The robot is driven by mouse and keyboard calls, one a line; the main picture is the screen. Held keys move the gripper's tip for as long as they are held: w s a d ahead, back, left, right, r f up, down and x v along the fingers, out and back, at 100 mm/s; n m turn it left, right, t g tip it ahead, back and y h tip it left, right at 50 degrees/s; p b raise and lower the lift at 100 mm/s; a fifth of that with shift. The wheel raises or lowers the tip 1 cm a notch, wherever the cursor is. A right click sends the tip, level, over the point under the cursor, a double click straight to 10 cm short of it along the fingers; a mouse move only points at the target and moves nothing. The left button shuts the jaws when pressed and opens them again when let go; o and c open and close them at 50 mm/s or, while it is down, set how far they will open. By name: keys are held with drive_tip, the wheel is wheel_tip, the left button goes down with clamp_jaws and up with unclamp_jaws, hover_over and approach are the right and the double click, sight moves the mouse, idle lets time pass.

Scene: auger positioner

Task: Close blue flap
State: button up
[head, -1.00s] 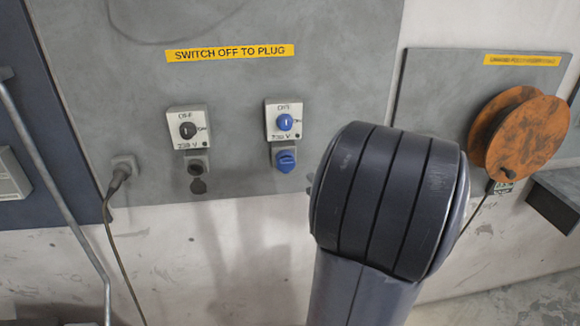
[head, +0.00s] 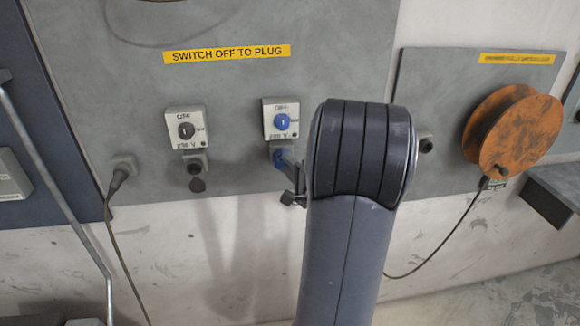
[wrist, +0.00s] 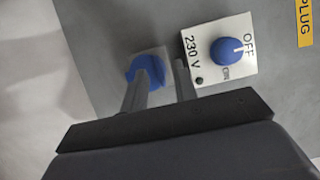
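The blue flap (head: 280,157) is on the grey socket below the blue switch (head: 282,122). In the head view my gripper's fingers partly cover it. In the wrist view the blue flap (wrist: 151,66) lies at the tip of my left-hand finger, which hides part of it. My gripper (wrist: 161,69) is open, with clear space between its two fingers. The right-hand finger ends beside the 230 V switch plate (wrist: 219,50). I cannot tell whether a finger touches the flap, nor how far the flap stands open.
A black switch (head: 186,131) with a dark-flapped socket (head: 195,168) sits to the left. A plugged cable (head: 120,174) hangs further left. An orange cable reel (head: 512,130) is on the right panel. A yellow label (head: 227,54) is above. The wall below the panel is bare.

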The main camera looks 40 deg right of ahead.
clamp_jaws()
drive_tip(key=shift+r, duration=0.1)
drive_tip(key=shift+w+d+r+m+g+p, duration=0.2)
drive_tip(key=shift+w+r+g+p, duration=0.1)
drive_tip(key=shift+g+p, duration=0.3)
drive_tip(key=shift+w+d+r+m+g+p, duration=0.15)
drive_tip(key=shift+w+r+m+g+p, duration=0.1)
drive_tip(key=shift+g+p, duration=0.35)
unclamp_jaws()
drive_tip(key=shift+f, duration=0.1)
drive_tip(key=b+v, duration=0.2)
drive_tip(key=v, duration=0.8)
drive_tip(key=shift+s, duration=0.4)
drive_tip(key=shift+w, duration=0.1)
